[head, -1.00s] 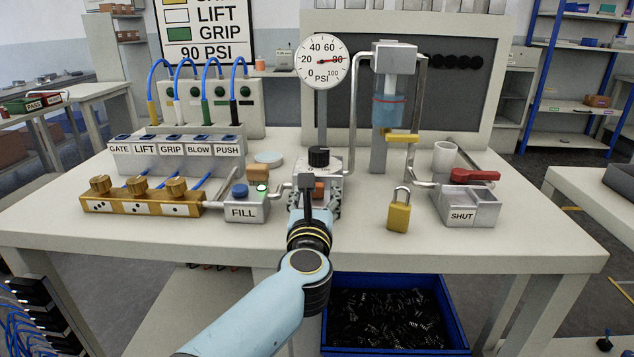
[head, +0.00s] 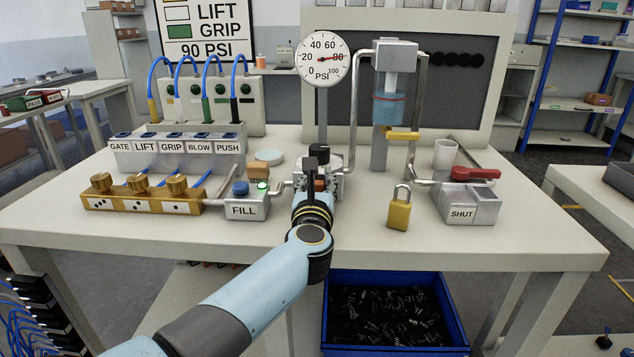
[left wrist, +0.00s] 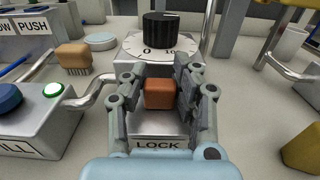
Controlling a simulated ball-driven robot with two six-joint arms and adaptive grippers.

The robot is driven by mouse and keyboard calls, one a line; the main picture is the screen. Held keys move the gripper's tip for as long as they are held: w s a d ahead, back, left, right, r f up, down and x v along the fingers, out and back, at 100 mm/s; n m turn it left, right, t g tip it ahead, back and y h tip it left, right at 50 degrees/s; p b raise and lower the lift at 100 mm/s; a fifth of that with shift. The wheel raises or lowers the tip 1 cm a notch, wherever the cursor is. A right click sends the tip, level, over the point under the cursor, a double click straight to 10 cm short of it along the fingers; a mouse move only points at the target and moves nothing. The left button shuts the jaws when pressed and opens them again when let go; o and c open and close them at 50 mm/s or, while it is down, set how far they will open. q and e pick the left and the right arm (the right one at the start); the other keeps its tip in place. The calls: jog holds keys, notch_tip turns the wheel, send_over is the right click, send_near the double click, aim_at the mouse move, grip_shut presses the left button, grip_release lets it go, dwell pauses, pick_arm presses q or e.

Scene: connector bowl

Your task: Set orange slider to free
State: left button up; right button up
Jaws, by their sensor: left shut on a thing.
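The orange slider (left wrist: 160,94) is a small block on the grey regulator housing, below the black dial knob (left wrist: 162,28). A LOCK label (left wrist: 158,144) shows on the near side of it. My left gripper (left wrist: 157,88) has one finger on each side of the slider and is shut on it. I cannot see a FREE label. My right gripper is not in view.
The FILL box (head: 243,209) with a blue button and lit green lamp stands left of the housing. A gauge (head: 322,59) reads about 80 behind it. A yellow padlock (head: 398,212) and SHUT box (head: 468,205) stand to the right. A wooden-handled brush (left wrist: 73,55) lies left.

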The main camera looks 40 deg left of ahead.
pick_arm(q)
grip_shut()
jog(key=shift+v, duration=1.3)
jog(key=shift+f, duration=0.1)
jog(key=o, duration=1)
grip_release()
jog(key=shift+d, duration=0.1)
jog(key=v, duration=0.7)
jog(key=shift+s+d, duration=0.15)
jog(key=shift+s, duration=0.1)
